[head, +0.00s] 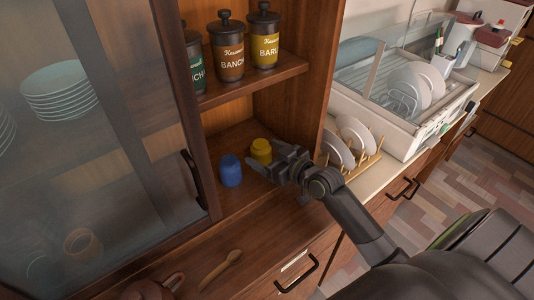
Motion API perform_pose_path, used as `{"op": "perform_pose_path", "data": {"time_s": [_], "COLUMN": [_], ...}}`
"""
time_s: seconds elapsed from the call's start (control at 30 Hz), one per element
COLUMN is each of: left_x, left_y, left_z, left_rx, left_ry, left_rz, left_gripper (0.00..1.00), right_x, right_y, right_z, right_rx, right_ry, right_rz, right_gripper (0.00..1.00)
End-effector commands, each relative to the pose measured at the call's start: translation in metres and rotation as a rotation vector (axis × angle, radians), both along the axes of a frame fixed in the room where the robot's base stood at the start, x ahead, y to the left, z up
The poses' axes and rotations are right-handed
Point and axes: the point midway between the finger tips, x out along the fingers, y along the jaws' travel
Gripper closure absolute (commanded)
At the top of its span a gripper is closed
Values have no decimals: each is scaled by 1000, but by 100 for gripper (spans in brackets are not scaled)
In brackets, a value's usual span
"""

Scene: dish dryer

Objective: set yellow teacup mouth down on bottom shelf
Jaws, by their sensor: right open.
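A yellow teacup (261,150) stands on the bottom shelf (222,140) of the wooden cabinet, and it looks mouth down. A blue cup (231,170) stands just left of it on the same shelf. My right gripper (268,170) is open, with its fingers close to the front right of the yellow cup. I cannot tell whether a finger touches the cup. My left gripper is not in view.
Several labelled canisters (227,48) stand on the shelf above. A glass sliding door (95,120) covers the cabinet's left side. A wooden plate rack (366,166) and a dish dryer (400,120) stand to the right. A wooden spoon (220,269) lies in front.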

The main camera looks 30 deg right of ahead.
Motion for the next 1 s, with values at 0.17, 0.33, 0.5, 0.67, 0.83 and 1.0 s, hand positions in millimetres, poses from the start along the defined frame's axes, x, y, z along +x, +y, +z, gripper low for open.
{"op": "perform_pose_path", "data": {"time_s": [0.17, 0.33, 0.5, 0.67, 0.83, 1.0], "left_x": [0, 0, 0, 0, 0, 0], "left_y": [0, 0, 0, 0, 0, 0], "left_z": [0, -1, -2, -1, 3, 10], "left_rx": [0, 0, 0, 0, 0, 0], "left_ry": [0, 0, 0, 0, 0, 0], "left_rz": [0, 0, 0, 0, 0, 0], "left_gripper": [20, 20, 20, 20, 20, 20], "right_x": [-2, -19, -52, -84, -113, -139], "right_y": [-1, -6, -15, -24, -32, -39], "right_z": [0, 3, 9, 16, 23, 29], "right_rx": [-1, -4, -8, -6, -5, -3], "right_ry": [2, 1, 3, 4, 5, 5], "right_rz": [0, 0, 0, 1, 2, 1], "right_gripper": [21, 21, 21, 21, 21, 21]}}
